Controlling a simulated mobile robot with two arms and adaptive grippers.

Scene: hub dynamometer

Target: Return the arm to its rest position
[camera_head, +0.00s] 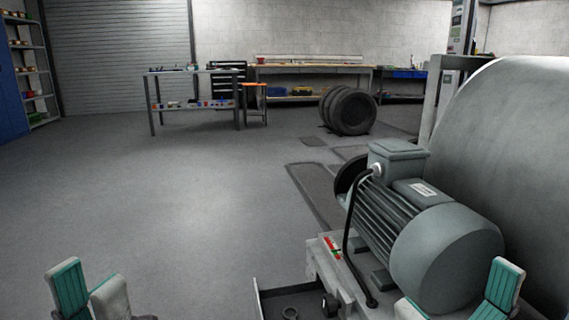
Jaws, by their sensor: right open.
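My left gripper (90,290) is at the bottom left edge, low over the open floor. One finger shows its teal pad and the other its grey side. They stand close together, and I cannot tell whether they touch; no object shows between them. My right gripper (458,297) is at the bottom right, in front of the grey motor (440,245). Its two fingers stand well apart with nothing seen between them. Both fingers point up in the picture, and the arms behind the grippers are out of view.
The motor sits on a metal base (335,262) beside a large grey drum (515,150). A dark open tray (290,300) with a ring in it is at the bottom centre. Workbenches (190,103) and stacked tires (348,110) stand far back. The left floor is clear.

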